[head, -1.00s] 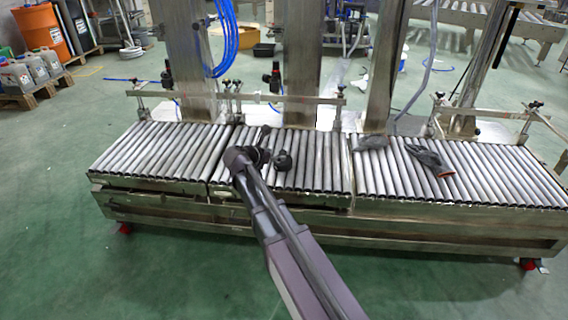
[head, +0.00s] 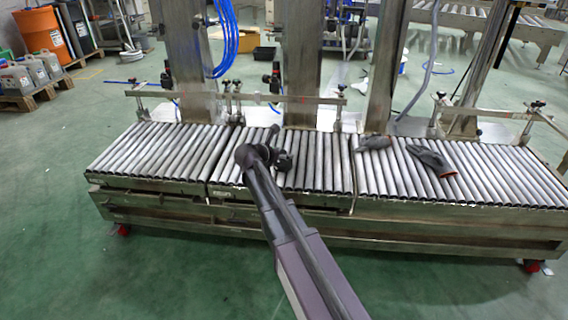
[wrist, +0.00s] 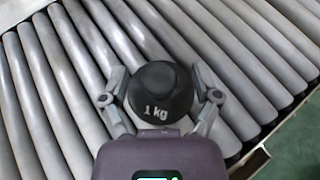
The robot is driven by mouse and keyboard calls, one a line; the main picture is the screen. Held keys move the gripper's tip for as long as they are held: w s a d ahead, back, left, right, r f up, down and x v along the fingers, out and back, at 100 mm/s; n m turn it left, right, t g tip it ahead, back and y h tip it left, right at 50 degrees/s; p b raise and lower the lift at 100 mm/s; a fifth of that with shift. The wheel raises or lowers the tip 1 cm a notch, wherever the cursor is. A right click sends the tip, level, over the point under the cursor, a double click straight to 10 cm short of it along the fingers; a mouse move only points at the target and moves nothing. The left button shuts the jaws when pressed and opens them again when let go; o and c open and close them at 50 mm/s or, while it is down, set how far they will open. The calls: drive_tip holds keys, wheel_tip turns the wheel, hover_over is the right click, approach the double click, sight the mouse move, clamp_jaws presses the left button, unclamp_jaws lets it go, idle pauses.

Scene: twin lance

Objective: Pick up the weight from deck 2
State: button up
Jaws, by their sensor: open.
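The weight (wrist: 160,95) is a dark round piece marked "1 kg" with a knob on top. In the wrist view it stands on the grey rollers, between the two fingers of my gripper (wrist: 160,98). The fingers are open, one on each side of it, with a small gap visible at the left and right. In the head view my gripper (head: 272,148) is over the middle roller section, deck 2 (head: 318,170). There my own arm and wrist hide most or all of the weight.
Dark gloves (head: 433,160) lie on the right roller section, with a smaller dark item (head: 375,142) near its left end. Steel columns (head: 300,60) and a rail (head: 290,99) stand behind the decks. The left roller section (head: 155,150) is clear.

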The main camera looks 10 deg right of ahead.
sight(283, 151)
clamp_jaws()
idle(0.3)
drive_tip(key=shift+r, duration=0.15)
drive_tip(key=shift+r+p, duration=1.75)
drive_tip(key=shift+p, duration=0.15)
drive_tip(key=s+a, duration=0.1)
drive_tip(key=s, duration=0.6)
drive_tip(key=s+a+r+p, duration=0.1)
drive_tip(key=s+a, duration=0.1)
drive_tip(key=s, duration=0.6)
drive_tip(key=shift+s+a+r, duration=0.15)
drive_tip(key=shift+s+a, duration=0.1)
drive_tip(key=shift+s, duration=0.05)
